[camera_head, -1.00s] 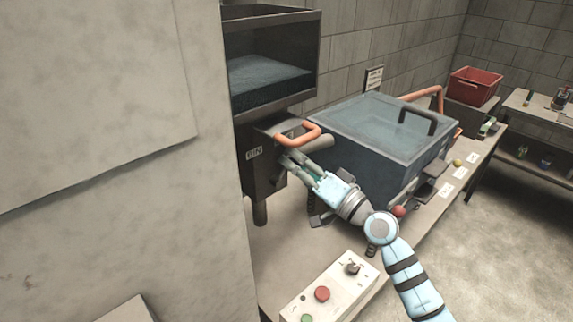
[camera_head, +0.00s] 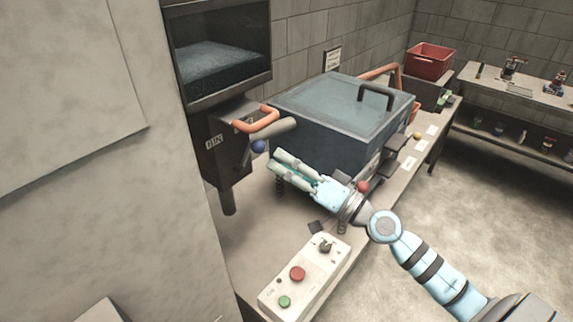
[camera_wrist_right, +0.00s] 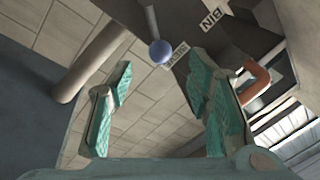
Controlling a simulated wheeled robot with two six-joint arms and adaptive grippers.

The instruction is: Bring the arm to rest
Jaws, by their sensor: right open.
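My right gripper (camera_head: 276,169) is open and empty in the head view, its fingers pointing left over the bench, in front of the dark glass-lidded box (camera_head: 318,130). A small blue ball knob (camera_head: 258,147) is just beyond the fingertips, apart from them, below the orange handle (camera_head: 257,121). In the right wrist view the two green-padded fingers of the gripper (camera_wrist_right: 160,85) are spread. The blue knob (camera_wrist_right: 160,51), on a grey rod, shows beyond the gap between them. My left gripper is not in view.
A control box (camera_head: 303,276) with red and green buttons lies on the bench below my right arm. A dark BIN cabinet (camera_head: 222,152) stands left of the gripper. A red crate (camera_head: 430,61) is at the back right. The floor at right is open.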

